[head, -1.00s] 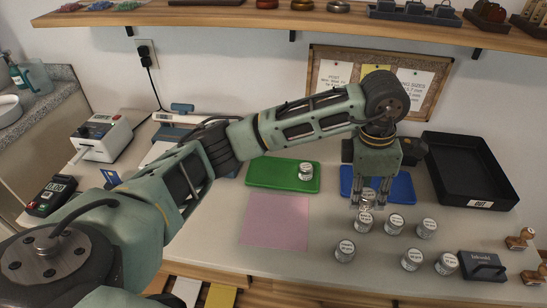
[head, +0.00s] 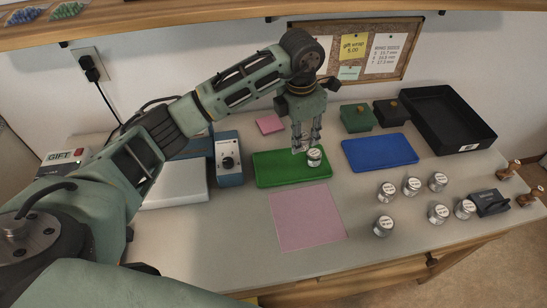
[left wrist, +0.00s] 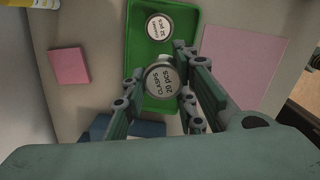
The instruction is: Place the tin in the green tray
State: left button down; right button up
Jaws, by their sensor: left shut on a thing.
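The green tray (head: 275,170) lies on the bench, left of the blue tray. One silver tin (head: 314,158) with a white lid stands in its right part. My left gripper (head: 305,147) is over the green tray, close to that tin, and points down. In the left wrist view the gripper is shut on a tin (left wrist: 160,82) labelled "CLASPS 20 pcs", held over the green tray (left wrist: 141,48); the other tin (left wrist: 159,27) shows beside it. The head view does not make clear how high the held tin is. My right gripper is not in view.
The blue tray (head: 365,154) is empty. Several more tins (head: 411,187) stand on the bench at the right. A pink sheet (head: 305,220) lies in front of the green tray. A blue device with a dial (head: 229,160) stands to its left. A black tray (head: 435,115) is at the back right.

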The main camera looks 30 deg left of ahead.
pick_arm(q)
jog(key=p, duration=0.2)
send_over(268, 167)
jog(key=f, duration=0.5)
jog(key=shift+s, duration=0.2)
notch_tip(268, 167, down, 4)
jog(key=shift+f+p, duration=0.1)
jog(key=shift+p, duration=0.4)
jog(key=shift+f, duration=0.1)
jog(key=c, duration=1.8)
grip_release()
jog(key=o, duration=0.4)
